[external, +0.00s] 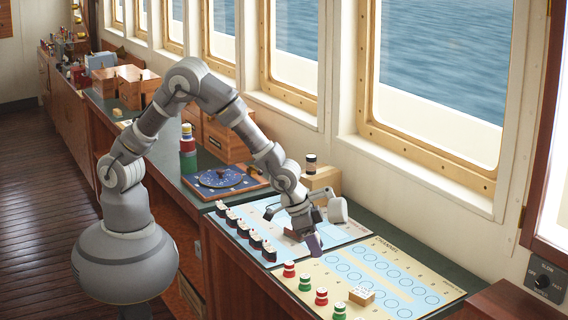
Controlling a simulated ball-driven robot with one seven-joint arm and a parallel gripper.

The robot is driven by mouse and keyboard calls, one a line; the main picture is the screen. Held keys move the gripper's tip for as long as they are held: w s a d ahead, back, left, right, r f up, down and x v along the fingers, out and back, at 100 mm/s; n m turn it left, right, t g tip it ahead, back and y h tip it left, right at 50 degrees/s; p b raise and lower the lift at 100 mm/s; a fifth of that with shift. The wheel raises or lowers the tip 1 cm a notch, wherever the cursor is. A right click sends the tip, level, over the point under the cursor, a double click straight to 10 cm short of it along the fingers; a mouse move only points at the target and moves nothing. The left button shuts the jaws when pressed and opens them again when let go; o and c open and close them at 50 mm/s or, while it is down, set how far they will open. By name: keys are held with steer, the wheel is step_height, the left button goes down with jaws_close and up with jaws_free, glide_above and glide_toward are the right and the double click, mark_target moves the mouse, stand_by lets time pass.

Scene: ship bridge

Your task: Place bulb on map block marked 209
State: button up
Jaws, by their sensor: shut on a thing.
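My gripper (312,222) is low over the blue chart at the middle of the counter, partly hidden by its own links. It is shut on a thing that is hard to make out. A pale rounded shape (338,210) at its right side may be the bulb. A small wooden block (361,296) with a white label lies on the yellow-and-blue channel board (440,291). Its marking is too small to read, so I cannot tell whether it is 209.
Black pieces with white tops (243,229) line the chart's left edge. Red and green pieces (321,297) stand along the channel board. A wooden box (322,179) with a dark jar (311,163) on top stands behind my gripper. Windows (440,70) border the counter.

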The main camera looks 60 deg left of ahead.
steer(key=s+d, duration=0.3)
steer(key=s, duration=0.1)
steer(key=b, duration=0.1)
glide_above(369, 292)
steer(key=s+a, duration=0.1)
step_height(369, 292, down, 2)
steer(key=shift+a+m, duration=0.1)
steer(key=shift+m, duration=0.2)
step_height(369, 292, down, 4)
steer(key=shift+r+b, duration=0.25)
steer(key=shift+b, duration=0.4)
steer(key=shift+r, duration=0.1)
steer(key=o, duration=1)
